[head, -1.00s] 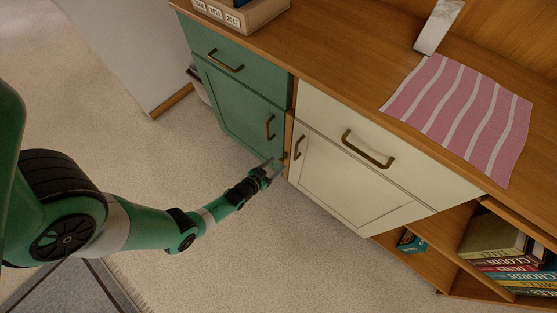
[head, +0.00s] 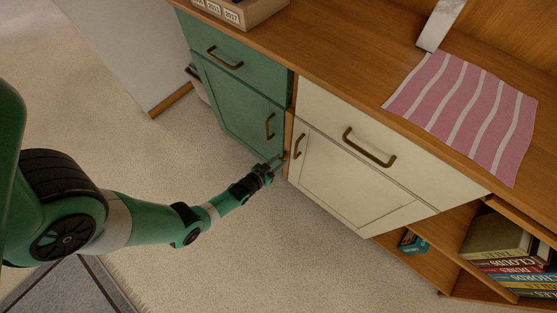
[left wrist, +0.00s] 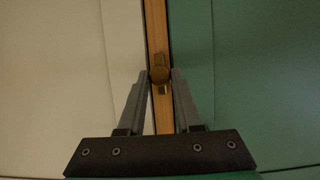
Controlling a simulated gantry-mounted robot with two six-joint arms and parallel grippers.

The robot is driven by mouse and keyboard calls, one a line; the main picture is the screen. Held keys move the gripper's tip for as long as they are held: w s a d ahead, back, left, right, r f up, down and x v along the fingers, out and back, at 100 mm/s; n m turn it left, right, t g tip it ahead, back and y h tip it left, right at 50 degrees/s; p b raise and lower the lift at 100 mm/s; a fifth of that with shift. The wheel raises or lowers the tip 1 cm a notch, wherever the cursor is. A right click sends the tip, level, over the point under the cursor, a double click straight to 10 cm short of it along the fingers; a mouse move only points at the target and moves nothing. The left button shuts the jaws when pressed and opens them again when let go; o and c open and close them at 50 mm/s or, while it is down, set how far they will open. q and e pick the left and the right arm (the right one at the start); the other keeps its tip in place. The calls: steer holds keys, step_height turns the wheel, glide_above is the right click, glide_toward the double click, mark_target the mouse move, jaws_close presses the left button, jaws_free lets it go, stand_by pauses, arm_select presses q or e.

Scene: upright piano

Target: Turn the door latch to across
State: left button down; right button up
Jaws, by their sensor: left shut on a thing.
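The door latch (left wrist: 160,75) is a small brass piece with a round middle. It sits on the narrow wooden post (left wrist: 156,25) between the green door (head: 237,108) and the cream door (head: 340,181). In the left wrist view its long side runs roughly along the post. My left gripper (left wrist: 160,78) has a fingertip on each side of the latch and is shut on it. In the head view the left gripper (head: 278,163) reaches the post low between the doors, and the latch is mostly hidden there. My right gripper is not in view.
Brass handles (head: 269,126) and (head: 299,146) stick out from the two doors just above the gripper. Drawers with handles (head: 368,147) lie above. Open shelves with books (head: 508,265) are at the right.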

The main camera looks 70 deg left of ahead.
arm_select(q)
steer(key=shift+s+a+n+t+h+p, duration=0.15)
steer(key=shift+n+t+h+p, duration=0.35)
steer(key=shift+n, duration=1)
steer(key=shift+a+f+n+t+h+b, duration=0.1)
steer(key=shift+n+t+h+b, duration=0.35)
steer(key=shift+n+h, duration=0.3)
steer(key=shift+n, duration=0.25)
steer(key=c, duration=0.6)
jaws_free()
steer(key=shift+s, duration=0.1)
